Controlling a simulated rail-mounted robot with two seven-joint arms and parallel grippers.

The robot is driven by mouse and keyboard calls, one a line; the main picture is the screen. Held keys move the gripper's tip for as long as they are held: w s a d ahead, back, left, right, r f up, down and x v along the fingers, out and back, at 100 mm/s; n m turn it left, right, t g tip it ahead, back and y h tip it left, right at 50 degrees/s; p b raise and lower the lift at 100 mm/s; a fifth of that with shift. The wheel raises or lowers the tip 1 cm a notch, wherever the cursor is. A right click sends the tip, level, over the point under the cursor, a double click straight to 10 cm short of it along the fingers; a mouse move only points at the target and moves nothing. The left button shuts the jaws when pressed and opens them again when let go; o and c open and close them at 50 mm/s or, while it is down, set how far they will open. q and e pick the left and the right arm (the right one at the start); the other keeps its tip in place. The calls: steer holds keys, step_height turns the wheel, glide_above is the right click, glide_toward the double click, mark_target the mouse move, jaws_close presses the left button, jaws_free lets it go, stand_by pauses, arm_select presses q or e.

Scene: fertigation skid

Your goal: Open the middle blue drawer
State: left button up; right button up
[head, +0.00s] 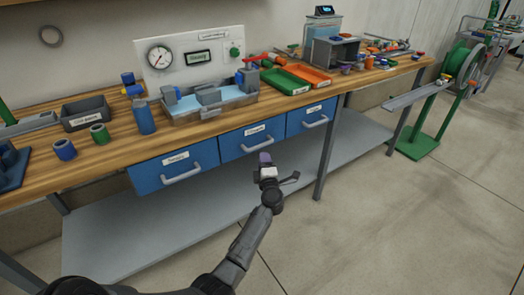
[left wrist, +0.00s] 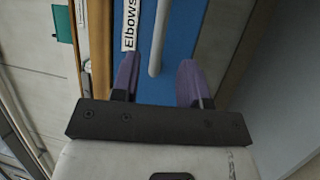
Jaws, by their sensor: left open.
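The middle blue drawer (head: 234,144) hangs under the wooden bench top and looks shut. Its silver bar handle (head: 257,147) runs along its front. My left gripper (head: 265,158) is open in front of this handle, near its right part. In the left wrist view, the purple fingers of my left gripper (left wrist: 160,75) stand apart, with the pale handle bar (left wrist: 158,40) lined up between them. I cannot tell whether they touch it. A label reading "Elbows" (left wrist: 129,25) is on the blue front (left wrist: 182,35) beside the handle. My right gripper is not in view.
A left blue drawer (head: 150,180) and a right blue drawer (head: 294,123) flank the middle one, both shut. A grey lower shelf (head: 130,235) and a bench leg (head: 326,160) are close by. The floor (head: 400,220) in front is clear.

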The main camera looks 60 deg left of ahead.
mark_target(261, 146)
arm_select(q)
steer(key=b+x, duration=0.3)
steer(key=x, duration=0.5)
steer(key=shift+c, duration=0.2)
jaws_close()
stand_by(0.4)
